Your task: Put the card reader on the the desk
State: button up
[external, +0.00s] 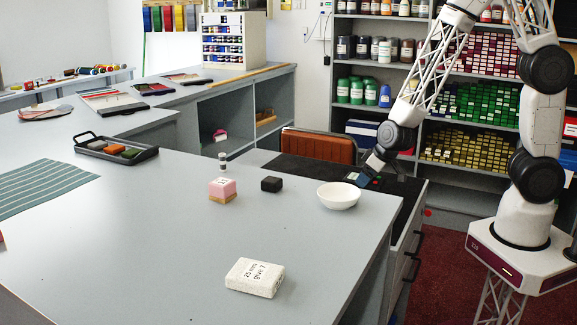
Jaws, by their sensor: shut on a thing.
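The card reader (357,179) is a small dark device with a bluish screen and spots of red and green beside it. It is at the right end of the desk (165,235), over the black strip (302,170) behind the white bowl. My gripper (372,168) comes down from the upper right and is shut on the card reader. The fingertips are small and partly hidden. I cannot tell whether the reader touches the black surface below it. The grey desk top is wide and mostly bare.
A white bowl (339,197), a black block (271,184), a pink block (222,190) and a small jar (222,161) stand on the desk. A white labelled block (255,278) lies in front. A black tray (116,149) and striped cloth (40,188) are left. The desk's front middle is clear.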

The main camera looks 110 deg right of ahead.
aim_at(353, 177)
jog(key=shift+w+d+f, duration=0.1)
jog(key=shift+w+d, duration=0.35)
jog(key=shift+w, duration=0.3)
jog(key=shift+w+d+f, duration=0.1)
jog(key=shift+w+d, duration=0.35)
jog(key=shift+w, duration=0.25)
jog(key=shift+w+d, duration=0.1)
jog(key=shift+w, duration=0.05)
jog(key=shift+w+d+f, duration=0.1)
jog(key=shift+w, duration=0.1)
jog(key=shift+f, duration=1.65)
jog(key=shift+f, duration=0.1)
jog(key=o, duration=1)
jog(key=shift+f, duration=0.1)
jog(key=shift+v, duration=6.1)
